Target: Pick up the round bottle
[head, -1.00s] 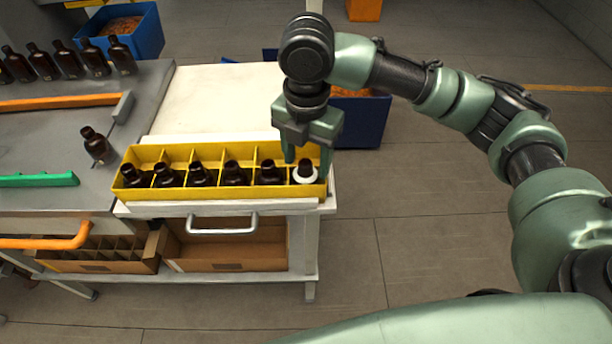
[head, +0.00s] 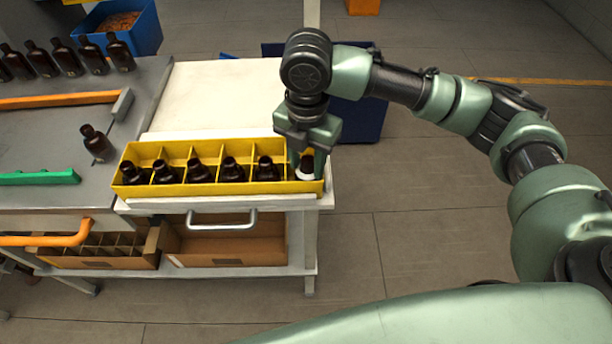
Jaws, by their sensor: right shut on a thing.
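A dark amber bottle with a white band (head: 306,174) stands upright at the right end compartment of the yellow divided crate (head: 222,190). My right gripper (head: 307,163) comes down from above and is shut on this bottle, with a finger on either side of its neck and upper part. The bottle's lower part is hidden by the crate wall, so I cannot tell if it is clear of the crate floor. Several other amber bottles (head: 232,170) stand in the compartments to its left. My left gripper is not in view.
The crate sits at the front edge of a white table (head: 215,95). A lone bottle (head: 97,143) and a row of bottles (head: 92,56) stand on the grey bench at left. A blue bin (head: 358,120) is behind the table. Floor at right is clear.

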